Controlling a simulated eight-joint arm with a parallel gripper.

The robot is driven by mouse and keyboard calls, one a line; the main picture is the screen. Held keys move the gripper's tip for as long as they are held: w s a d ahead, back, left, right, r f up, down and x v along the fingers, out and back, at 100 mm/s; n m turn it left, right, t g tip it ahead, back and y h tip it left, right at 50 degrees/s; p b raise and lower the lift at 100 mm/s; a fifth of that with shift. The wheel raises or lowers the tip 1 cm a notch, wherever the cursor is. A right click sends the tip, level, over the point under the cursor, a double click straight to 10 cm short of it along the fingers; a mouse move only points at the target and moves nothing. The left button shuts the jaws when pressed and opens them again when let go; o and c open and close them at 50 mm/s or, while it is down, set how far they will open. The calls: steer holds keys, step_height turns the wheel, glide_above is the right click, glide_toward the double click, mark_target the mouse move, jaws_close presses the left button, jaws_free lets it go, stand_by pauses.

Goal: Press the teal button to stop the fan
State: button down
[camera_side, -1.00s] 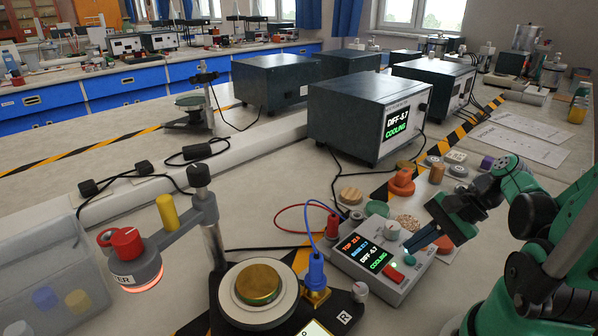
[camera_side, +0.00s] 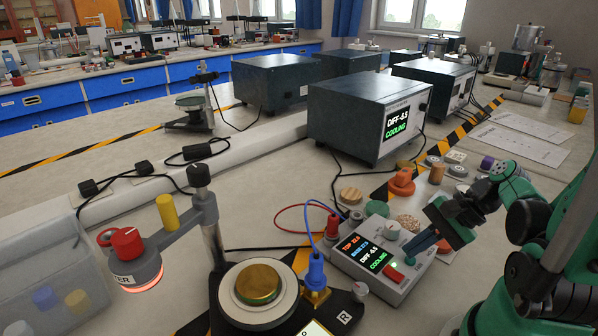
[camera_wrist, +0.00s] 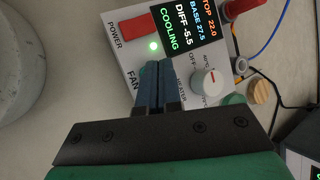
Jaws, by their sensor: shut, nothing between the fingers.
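The white control box (camera_side: 385,250) stands on the bench in the side view. It has a screen (camera_side: 363,252) reading COOLING, a red power switch (camera_side: 393,273) and a white heater knob (camera_side: 392,230). The box also shows in the wrist view, with its red switch (camera_wrist: 121,30), knob (camera_wrist: 207,82) and FAN label (camera_wrist: 133,80). My gripper (camera_side: 409,254) is shut and empty, its fingertips low over the box's right side. In the wrist view the fingertips (camera_wrist: 155,67) lie beside the FAN label. The teal button is not clearly visible; the fingers probably cover it. I cannot tell whether they touch it.
Red and blue cables run from sockets at the box's left. An orange knob-like piece (camera_side: 402,183) and round discs lie behind the box. A stand with a brass disc (camera_side: 259,283) is to the left. A dark instrument (camera_side: 366,118) stands behind.

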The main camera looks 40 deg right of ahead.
mark_target(413, 259)
steer(key=shift+r, duration=0.15)
steer(key=shift+r, duration=0.3)
stand_by(0.5)
steer(key=shift+r, duration=2.5)
steer(key=shift+w+a+f+n, duration=0.1)
steer(key=shift+w+n, duration=0.15)
steer(key=shift+n, duration=0.25)
steer(key=w+a+n+h, duration=0.1)
steer(key=n, duration=0.2)
steer(key=w+a+n+h, duration=0.1)
steer(key=w+n, duration=0.1)
steer(key=n, duration=0.1)
steer(key=w+a+n+g+h, duration=0.1)
steer(key=w+n, duration=0.1)
steer(key=n, duration=0.1)
steer(key=shift+n+h, duration=0.3)
steer(key=shift+n, duration=0.1)
steer(key=w+a+r+n+t+h, duration=0.1)
steer(key=w+a+n, duration=0.3)
steer(key=n, duration=0.4)
steer(key=shift+w+a+r+t, duration=0.15)
steer(key=shift+a+r+t, duration=0.35)
steer(key=shift+r+t, duration=0.35)
